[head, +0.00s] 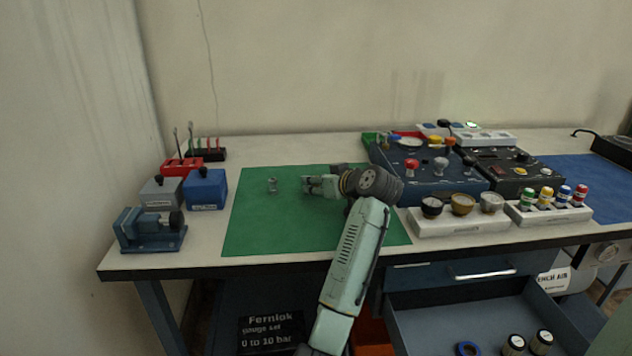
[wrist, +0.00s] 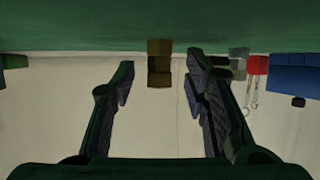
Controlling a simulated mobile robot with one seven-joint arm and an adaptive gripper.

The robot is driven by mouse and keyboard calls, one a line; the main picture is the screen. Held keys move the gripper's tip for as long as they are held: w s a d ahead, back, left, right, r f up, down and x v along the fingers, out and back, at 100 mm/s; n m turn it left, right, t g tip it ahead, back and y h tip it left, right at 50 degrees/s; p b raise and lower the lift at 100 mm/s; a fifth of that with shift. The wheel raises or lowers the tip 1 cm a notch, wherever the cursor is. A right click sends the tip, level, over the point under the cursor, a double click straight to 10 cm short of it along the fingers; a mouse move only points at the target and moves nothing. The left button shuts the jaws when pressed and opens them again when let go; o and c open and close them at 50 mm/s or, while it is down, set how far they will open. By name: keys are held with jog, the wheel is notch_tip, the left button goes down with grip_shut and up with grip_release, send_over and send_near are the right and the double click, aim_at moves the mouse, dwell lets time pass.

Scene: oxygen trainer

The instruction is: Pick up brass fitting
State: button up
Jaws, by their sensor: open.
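The brass fitting (head: 272,185) stands on the green mat (head: 250,225), left of my gripper (head: 306,185) in the head view. It looks small and greyish there. In the wrist view the fitting (wrist: 159,63) is a brown stepped piece on the mat, which appears at the top of the upside-down picture. My gripper's two fingers are spread apart and empty, pointing toward the fitting low over the mat. The fitting lies in line with the gap between them. In the head view a short gap separates the fingertips from the fitting.
A blue box (head: 205,189), a grey box (head: 161,193) and a blue vise (head: 151,231) stand left of the mat. A red tool holder (head: 181,166) is behind them. Control panels (head: 425,165) and a white gauge tray (head: 458,221) lie to the right. The mat around the fitting is clear.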

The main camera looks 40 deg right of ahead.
jog(key=shift+c, duration=0.5)
grip_shut()
